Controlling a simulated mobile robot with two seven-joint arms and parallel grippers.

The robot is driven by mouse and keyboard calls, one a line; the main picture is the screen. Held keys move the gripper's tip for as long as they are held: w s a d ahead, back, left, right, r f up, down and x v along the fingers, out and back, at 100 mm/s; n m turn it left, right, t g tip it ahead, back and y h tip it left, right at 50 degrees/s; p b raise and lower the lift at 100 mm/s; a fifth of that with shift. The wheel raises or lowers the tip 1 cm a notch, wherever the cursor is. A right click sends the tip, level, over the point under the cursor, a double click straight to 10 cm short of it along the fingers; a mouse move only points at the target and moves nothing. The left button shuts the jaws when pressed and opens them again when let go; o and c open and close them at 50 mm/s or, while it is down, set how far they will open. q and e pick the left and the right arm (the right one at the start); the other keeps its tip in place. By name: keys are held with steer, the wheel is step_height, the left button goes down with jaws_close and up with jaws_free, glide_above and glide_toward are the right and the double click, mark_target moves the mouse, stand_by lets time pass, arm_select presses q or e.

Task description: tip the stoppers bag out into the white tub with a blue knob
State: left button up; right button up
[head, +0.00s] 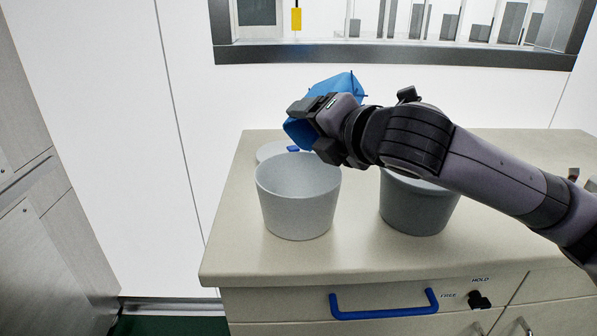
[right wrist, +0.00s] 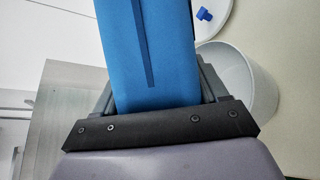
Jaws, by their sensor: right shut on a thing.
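The blue bag (head: 342,84) is in my right gripper (head: 314,131), which is shut on it. The bag is tilted and held above the back right of the white tub (head: 297,212). In the right wrist view the bag (right wrist: 150,55) fills the space between the fingers, and the tub (right wrist: 262,85) shows partly behind it. The tub stands upright and open. A white lid (head: 268,150) with a blue knob (head: 293,149) lies behind it; the knob also shows in the right wrist view (right wrist: 204,14). The bag's mouth and contents are hidden. My left gripper is out of view.
A grey tub (head: 415,212) stands right of the white one, partly under my right arm. Both are on a beige counter (head: 260,262) with a blue drawer handle (head: 385,313) and a black knob (head: 480,300) on its front. A window frame (head: 400,55) is behind.

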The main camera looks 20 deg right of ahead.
steer(key=shift+s+a+f+n+t+h+b, duration=0.3)
steer(key=shift+s+a+n+t+b, duration=0.2)
steer(key=shift+n+t+b, duration=0.4)
stand_by(0.9)
steer(key=shift+r, duration=0.1)
step_height(320, 180, up, 3)
steer(key=p, duration=0.4)
steer(key=shift+r, duration=0.15)
step_height(320, 180, down, 4)
steer(key=shift+r+b, duration=0.2)
steer(key=shift+b, duration=0.55)
steer(key=shift+r, duration=0.15)
